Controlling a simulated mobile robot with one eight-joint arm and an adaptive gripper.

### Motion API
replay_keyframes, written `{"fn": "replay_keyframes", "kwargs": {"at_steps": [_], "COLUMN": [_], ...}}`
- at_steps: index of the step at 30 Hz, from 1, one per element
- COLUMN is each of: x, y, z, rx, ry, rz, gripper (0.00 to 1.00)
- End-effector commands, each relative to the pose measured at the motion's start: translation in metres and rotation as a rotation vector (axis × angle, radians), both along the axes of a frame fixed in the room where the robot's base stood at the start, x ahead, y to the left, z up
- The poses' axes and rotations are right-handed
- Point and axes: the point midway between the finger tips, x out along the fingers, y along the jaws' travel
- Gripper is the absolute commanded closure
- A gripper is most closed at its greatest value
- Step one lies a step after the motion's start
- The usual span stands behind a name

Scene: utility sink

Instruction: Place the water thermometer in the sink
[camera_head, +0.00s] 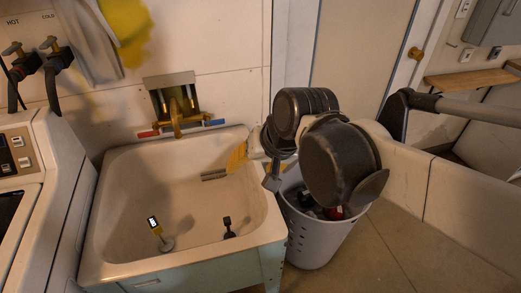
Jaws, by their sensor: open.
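The sink (112,188) is a white utility basin. My gripper (254,169) is above the sink's right rim, clear of the thermometer. It is open, partly hidden by my arm, and I see nothing held in it. A yellow piece (237,158) shows beside it; I cannot tell if it belongs to the gripper.
A brass faucet (179,120) is on the wall behind the sink. A white washing machine (62,185) stands at the left. A grey perforated bin (312,240) holding items stands right of the sink, under my arm. Floor at the front right is clear.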

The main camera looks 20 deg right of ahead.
Motion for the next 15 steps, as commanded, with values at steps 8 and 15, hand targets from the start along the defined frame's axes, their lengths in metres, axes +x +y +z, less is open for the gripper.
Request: {"fn": "replay_keyframes", "kwargs": {"at_steps": [8, 15], "x": [-0.055, -0.059], "y": [-0.043, -0.048], "z": [-0.008, -0.010], "rx": [-0.280, -0.318], "ry": [-0.140, -0.155], "rz": [0.157, 0.180], "gripper": [0.35, 0.35]}}
